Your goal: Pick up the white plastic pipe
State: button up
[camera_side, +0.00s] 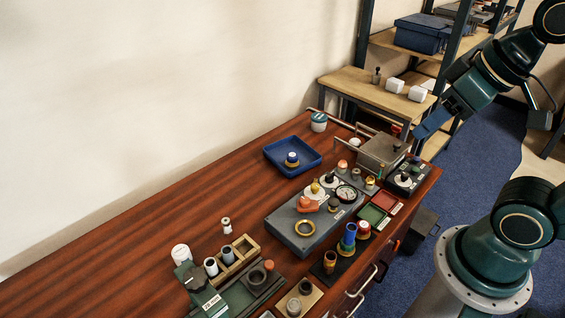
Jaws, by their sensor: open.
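I cannot tell for certain which piece is the white plastic pipe. My gripper (424,133) is open at the upper right, above the table's far right end, well away from these pieces. Nothing shows between its blue fingers.
A white-topped round piece (181,253) stands by a green vice-like fixture (203,292). A blue tray (271,154), a grey gauge panel (290,232) and a metal box (382,152) crowd the middle and right. The table's left and back are clear.

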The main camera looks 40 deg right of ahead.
dwell(0.3)
jog(key=w+a+r+n+g, duration=0.15)
jog(key=w+a+n, duration=0.4)
jog(key=w, duration=0.55)
jog(key=n+g, duration=0.4)
jog(key=n, duration=1.3)
send_over(210, 264)
notch_tip(210, 264, down, 27)
jog(key=shift+r, duration=0.15)
jog(key=shift+f, duration=4.25)
